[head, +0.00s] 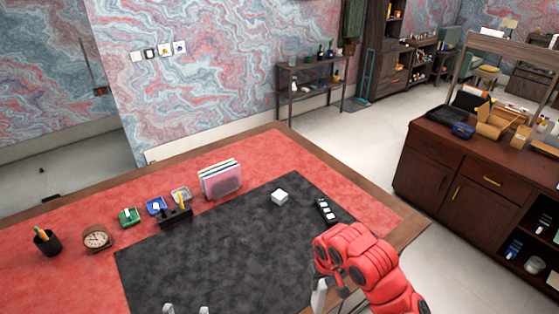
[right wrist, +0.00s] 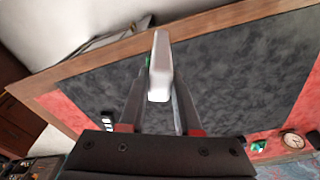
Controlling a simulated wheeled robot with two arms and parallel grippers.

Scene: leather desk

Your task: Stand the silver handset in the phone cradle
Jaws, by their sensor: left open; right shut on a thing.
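The silver handset (right wrist: 160,68) is held between the two fingers of my right gripper (right wrist: 158,104), its far end sticking out past the fingertips. In the head view the handset (head: 318,298) shows partly below my red right arm, above the desk's near right part. A small white block (head: 280,197) stands on the dark mat; it may be the phone cradle, but its top is too small to make out. The held handset is nearer the camera and apart from it. My left gripper (head: 186,309) is open and empty over the mat at the bottom edge, mostly out of frame.
A black strip with white blocks (head: 326,211) lies right of the white block. A pink-and-white file holder (head: 220,180), a black organiser (head: 175,217), small trays, a clock (head: 96,238) and a pen cup (head: 47,242) line the far left. The mat's middle (head: 215,250) is clear.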

